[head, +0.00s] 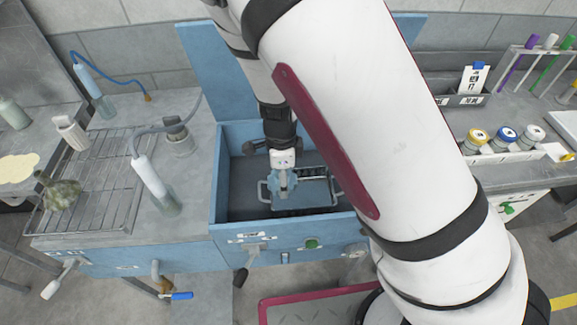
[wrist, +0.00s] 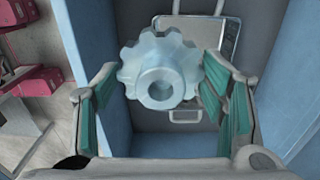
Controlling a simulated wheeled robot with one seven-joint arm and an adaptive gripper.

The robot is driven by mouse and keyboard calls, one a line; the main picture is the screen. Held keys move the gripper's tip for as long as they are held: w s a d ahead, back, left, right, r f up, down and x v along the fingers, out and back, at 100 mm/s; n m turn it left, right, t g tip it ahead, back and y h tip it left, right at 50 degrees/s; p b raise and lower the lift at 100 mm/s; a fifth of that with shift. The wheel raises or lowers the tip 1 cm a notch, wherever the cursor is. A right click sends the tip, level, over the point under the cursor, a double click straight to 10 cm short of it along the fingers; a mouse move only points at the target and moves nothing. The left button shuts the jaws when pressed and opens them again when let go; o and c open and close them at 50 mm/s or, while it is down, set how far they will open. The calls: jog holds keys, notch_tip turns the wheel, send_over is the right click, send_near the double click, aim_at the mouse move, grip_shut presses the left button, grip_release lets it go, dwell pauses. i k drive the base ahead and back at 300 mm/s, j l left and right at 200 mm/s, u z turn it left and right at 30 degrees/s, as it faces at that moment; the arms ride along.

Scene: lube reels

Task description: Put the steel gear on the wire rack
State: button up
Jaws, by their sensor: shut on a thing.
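My gripper (head: 284,165) is over the open blue wash basin, shut on the steel gear (head: 283,184). In the wrist view the gear (wrist: 150,68) is a pale, toothed disc with a round hub and bore, between the two teal-padded fingers of my gripper (wrist: 165,88). Its face is toward the wrist camera. The gear appears above the tray in the basin. The wire rack (head: 112,182) lies on the grey counter left of the basin, well away from my gripper.
A crumpled rag (head: 60,192) lies at the rack's left side. A clear bottle (head: 156,188) stands between rack and basin. A handled tray (head: 305,192) is in the basin (head: 234,195), whose blue walls surround my gripper. The rack's middle looks clear.

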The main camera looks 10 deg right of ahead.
aim_at(107, 189)
jog(key=k+j, duration=0.25)
jog(key=j, duration=0.15)
jog(key=k+j, duration=0.2)
jog(key=j, duration=0.15)
jog(key=k+j, duration=0.25)
jog(key=j, duration=0.15)
